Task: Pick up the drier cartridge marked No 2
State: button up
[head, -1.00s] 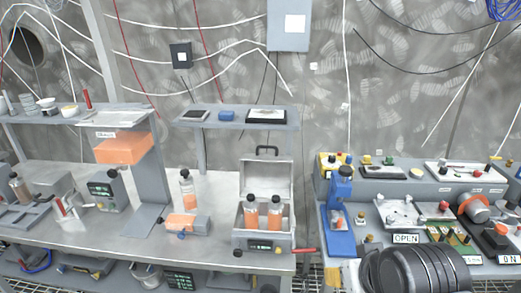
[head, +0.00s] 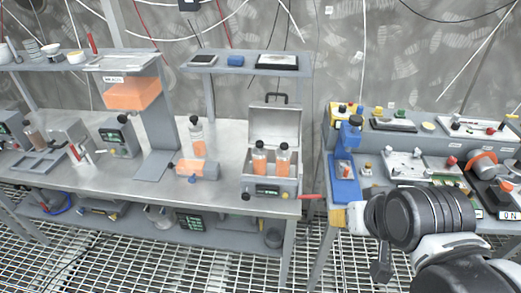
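Several clear cartridges with orange filling and dark caps are on the left bench. One (head: 197,138) stands upright behind a short orange-filled cylinder (head: 197,168) lying on its side. Two more, a left one (head: 259,160) and a right one (head: 282,161), stand in an open grey case (head: 271,186). No number is readable on any of them, so I cannot tell which is No 2. My gripper (head: 381,262) seems to be the dark end hanging from my arm at lower right, well right of the cartridges and apart from them. Its fingers are not clear.
An orange block (head: 132,94) sits under a raised shelf at left. A red handle (head: 311,197) sticks out right of the case. A blue press (head: 346,170) and crowded panels fill the right bench (head: 381,150). Grating floor (head: 180,262) is open in front of the left bench.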

aim_at(283, 155)
jog(key=k+j+u, duration=0.35)
jog(key=j, duration=1.7)
jog(key=i+j+u, duration=0.1)
jog(key=j+u, duration=0.3)
jog(key=j, duration=1.6)
jog(key=z, duration=1.85)
jog(key=i+j, duration=0.2)
jog(key=i, duration=0.45)
jog(key=i+j+u, duration=0.1)
jog(key=i, duration=0.6)
jog(key=i+j, duration=0.2)
jog(key=i, duration=0.45)
jog(key=u, duration=0.05)
